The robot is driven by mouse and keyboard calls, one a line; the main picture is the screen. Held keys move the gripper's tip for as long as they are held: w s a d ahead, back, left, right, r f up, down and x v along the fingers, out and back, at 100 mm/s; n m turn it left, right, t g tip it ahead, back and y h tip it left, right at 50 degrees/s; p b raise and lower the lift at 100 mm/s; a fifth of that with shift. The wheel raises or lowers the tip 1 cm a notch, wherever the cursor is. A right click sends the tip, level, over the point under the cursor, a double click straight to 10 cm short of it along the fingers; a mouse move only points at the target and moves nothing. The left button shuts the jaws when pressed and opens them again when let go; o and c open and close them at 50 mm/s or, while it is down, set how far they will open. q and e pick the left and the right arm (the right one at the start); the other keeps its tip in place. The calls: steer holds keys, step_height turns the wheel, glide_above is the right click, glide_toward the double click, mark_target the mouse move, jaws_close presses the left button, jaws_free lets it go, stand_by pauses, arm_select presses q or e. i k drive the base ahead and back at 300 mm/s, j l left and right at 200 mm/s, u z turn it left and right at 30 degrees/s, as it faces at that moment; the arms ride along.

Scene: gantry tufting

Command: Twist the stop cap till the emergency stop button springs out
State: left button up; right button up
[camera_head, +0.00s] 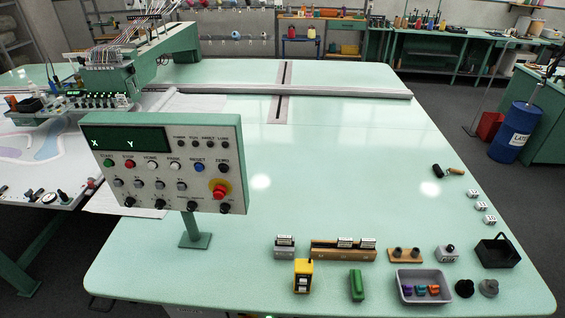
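The red emergency stop button (219,191) sits on a yellow surround at the lower right of the control panel (150,180). The panel stands on a green post at the near left of the table. From this view I cannot tell whether the button is pressed in or out. Neither of my grippers shows in the head view.
The pale green table (330,190) is mostly clear in the middle. Along its near right lie a grey tray (424,299) with small coloured pieces, a black basket (497,251), a yellow device (303,275) and a green block (357,284). A tufting machine (110,75) stands behind the panel.

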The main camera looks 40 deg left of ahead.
mark_target(222, 188)
steer(key=u, duration=1.8)
steer(key=i+j+u, duration=0.15)
steer(key=j, duration=0.2)
steer(key=k, duration=0.05)
